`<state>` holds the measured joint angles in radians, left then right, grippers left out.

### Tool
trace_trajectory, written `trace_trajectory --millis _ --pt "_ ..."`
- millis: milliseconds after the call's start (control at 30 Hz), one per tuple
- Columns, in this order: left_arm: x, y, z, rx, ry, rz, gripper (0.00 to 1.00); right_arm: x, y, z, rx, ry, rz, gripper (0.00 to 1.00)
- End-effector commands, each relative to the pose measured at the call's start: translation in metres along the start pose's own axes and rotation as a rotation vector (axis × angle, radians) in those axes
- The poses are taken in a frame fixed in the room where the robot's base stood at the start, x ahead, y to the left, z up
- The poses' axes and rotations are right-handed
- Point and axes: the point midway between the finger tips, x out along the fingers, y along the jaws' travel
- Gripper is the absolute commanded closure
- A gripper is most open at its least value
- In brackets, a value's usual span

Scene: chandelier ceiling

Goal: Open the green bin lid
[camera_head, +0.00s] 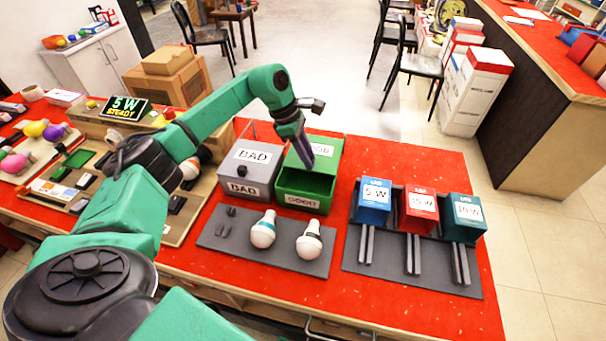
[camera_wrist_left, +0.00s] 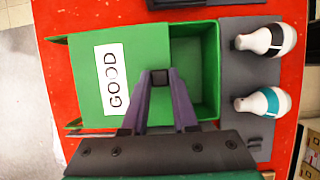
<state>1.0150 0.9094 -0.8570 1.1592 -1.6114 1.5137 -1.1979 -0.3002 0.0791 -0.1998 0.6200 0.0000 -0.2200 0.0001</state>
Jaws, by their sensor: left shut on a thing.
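The green bin (camera_head: 306,202) labelled GOOD stands on the red table, and its front part is uncovered, showing the empty-looking inside. Its green lid (camera_head: 328,155) with a GOOD label sits back over the rear part. In the left wrist view the lid (camera_wrist_left: 88,75) covers one side and the open bin (camera_wrist_left: 211,60) shows beside it. My left gripper (camera_head: 304,160) reaches down from above to the lid's front edge. In the wrist view its fingertips (camera_wrist_left: 160,79) are shut on a small dark knob at that edge. My right gripper is not in view.
A closed grey BAD bin (camera_head: 247,172) stands close to the left. Two bulbs (camera_head: 263,230) (camera_head: 309,240) lie on a grey mat in front. Blue, red and teal wattage boxes (camera_head: 416,211) stand at the right. A 5 W STEADY display (camera_head: 126,108) is at the left.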

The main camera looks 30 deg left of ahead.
Motion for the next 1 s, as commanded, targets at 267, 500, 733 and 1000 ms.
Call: trace_trajectory --millis 267,500,733,1000 --pt "0.000 0.029 0.002 0.002 -0.001 -0.004 1.00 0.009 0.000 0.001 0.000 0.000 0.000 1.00" --pt "-0.001 0.030 0.001 0.003 0.001 -0.005 1.00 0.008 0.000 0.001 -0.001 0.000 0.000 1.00" --pt "0.000 0.030 0.001 0.002 0.001 -0.005 0.43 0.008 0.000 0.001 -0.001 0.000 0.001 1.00" --pt "-0.002 0.030 0.001 0.002 0.001 -0.004 0.43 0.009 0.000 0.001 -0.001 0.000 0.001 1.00"
